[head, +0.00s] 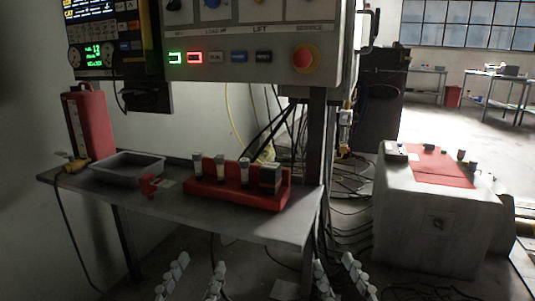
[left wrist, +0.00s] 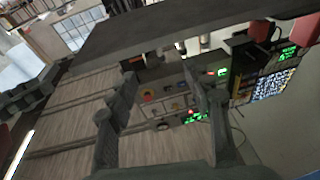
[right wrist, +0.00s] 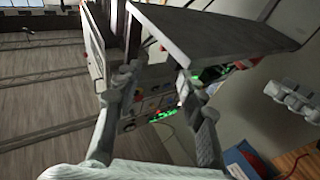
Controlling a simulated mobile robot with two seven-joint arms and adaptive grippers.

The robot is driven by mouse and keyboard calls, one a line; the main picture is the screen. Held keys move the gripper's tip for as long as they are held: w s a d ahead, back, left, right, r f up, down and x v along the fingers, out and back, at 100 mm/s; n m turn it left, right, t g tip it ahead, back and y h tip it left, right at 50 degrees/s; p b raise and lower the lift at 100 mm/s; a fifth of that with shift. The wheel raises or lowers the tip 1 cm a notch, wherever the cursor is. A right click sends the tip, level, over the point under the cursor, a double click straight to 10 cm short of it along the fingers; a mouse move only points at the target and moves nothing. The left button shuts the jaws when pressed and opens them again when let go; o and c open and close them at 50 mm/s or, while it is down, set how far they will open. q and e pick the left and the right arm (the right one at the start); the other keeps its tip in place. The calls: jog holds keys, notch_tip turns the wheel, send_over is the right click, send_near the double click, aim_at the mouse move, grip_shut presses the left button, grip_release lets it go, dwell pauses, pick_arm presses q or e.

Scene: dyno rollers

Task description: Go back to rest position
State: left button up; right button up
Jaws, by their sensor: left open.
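My left gripper (head: 197,270) is at the bottom edge of the head view, in front of and below the grey table. Its two fingers are spread with nothing between them. The left wrist view also shows this gripper (left wrist: 160,80) open and empty. My right gripper (head: 338,268) is to its right at the same bottom edge, with its fingers apart. It also shows open and empty in the right wrist view (right wrist: 157,76). Both grippers are apart from the table, and neither touches anything that I can see. The arms behind the fingers are mostly out of the head view.
The grey table (head: 250,220) bears a red holder (head: 235,196) with several upright pieces, a grey tray (head: 128,168) and a red canister (head: 88,122). A control panel (head: 250,60) hangs above. A covered block (head: 440,225) stands right, with loose cables (head: 345,205) beside it.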

pick_arm(q)
jog(key=s+a+f+g+y+p, duration=0.25)
jog(key=a+f+g, duration=0.2)
jog(key=f, duration=0.45)
jog(key=s+a+f+g+y+p, duration=0.1)
jog(key=a+f+g+y+p, duration=0.15)
jog(key=f+g, duration=0.4)
pick_arm(e)
jog(key=s+d+f+g+h, duration=0.2)
jog(key=d+f+g, duration=0.25)
jog(key=f, duration=0.45)
jog(key=s+d+f+g+h, duration=0.1)
jog(key=d+f+g+h, duration=0.15)
jog(key=f+g, duration=0.4)
pick_arm(q)
jog(key=s+a+f+n+g+y+p, duration=0.1)
jog(key=s+a+f+g+p, duration=0.3)
jog(key=s+f, duration=0.7)
jog(key=s+a+g, duration=0.2)
jog(key=a, duration=0.2)
jog(key=shift+s+n, duration=0.3)
jog(key=shift+n, duration=0.1)
pick_arm(e)
jog(key=s+d+f+m+g+h, duration=0.1)
jog(key=s+d+f+g+h, duration=0.1)
jog(key=s+d+f+g, duration=0.4)
jog(key=s+d+f, duration=0.2)
jog(key=s+f, duration=0.3)
jog(key=s, duration=0.3)
jog(key=shift+m, duration=0.4)
